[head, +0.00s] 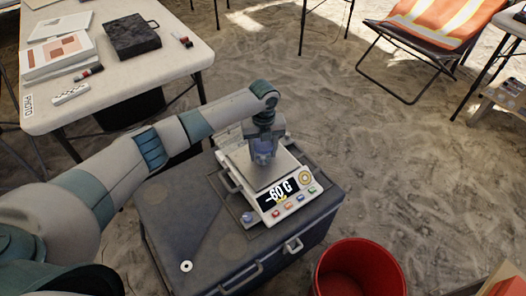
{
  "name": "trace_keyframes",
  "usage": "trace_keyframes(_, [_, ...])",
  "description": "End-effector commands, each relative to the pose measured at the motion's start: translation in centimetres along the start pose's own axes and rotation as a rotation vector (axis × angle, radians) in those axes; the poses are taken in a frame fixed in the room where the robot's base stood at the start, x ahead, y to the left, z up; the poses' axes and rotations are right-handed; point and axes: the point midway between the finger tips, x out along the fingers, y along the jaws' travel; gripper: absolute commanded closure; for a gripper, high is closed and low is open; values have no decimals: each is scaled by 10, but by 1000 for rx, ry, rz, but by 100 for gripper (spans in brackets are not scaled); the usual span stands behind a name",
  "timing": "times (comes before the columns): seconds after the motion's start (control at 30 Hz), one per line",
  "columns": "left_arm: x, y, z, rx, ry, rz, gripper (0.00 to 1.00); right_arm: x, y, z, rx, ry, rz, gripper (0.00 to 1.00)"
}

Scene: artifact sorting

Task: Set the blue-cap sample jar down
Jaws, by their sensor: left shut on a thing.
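My left gripper (264,140) reaches in from the left and points down over the scale. It is shut on the blue-cap sample jar (264,152), of which only a small bluish part shows between the fingers. The scale (285,160) sits on a dark grey case and its display reads "-60 G". The jar is over the scale's plate; I cannot tell whether it touches it. My right gripper is not in view.
The dark case (215,240) has a flat lid with bare room left of the scale. A red bucket (360,268) stands on the sandy floor at lower right. A white table (110,65) with a black box (132,38) and papers is at upper left. A folding chair (430,40) stands at upper right.

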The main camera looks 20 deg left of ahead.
Motion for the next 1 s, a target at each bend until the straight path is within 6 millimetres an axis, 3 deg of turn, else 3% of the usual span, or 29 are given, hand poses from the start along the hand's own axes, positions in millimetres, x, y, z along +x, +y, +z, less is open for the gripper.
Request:
trace_keyframes(0.07, [2,0,0,0,1,1,75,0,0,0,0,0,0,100])
trace_keyframes(0.1, [2,0,0,0,0,1,45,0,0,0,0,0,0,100])
trace_keyframes(0.17, [2,0,0,0,0,0,34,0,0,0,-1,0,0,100])
trace_keyframes(0.63, [-5,0,0,0,-1,-1,34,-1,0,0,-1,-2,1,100])
trace_keyframes(1.0, [-58,0,1,1,-2,-2,34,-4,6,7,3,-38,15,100])
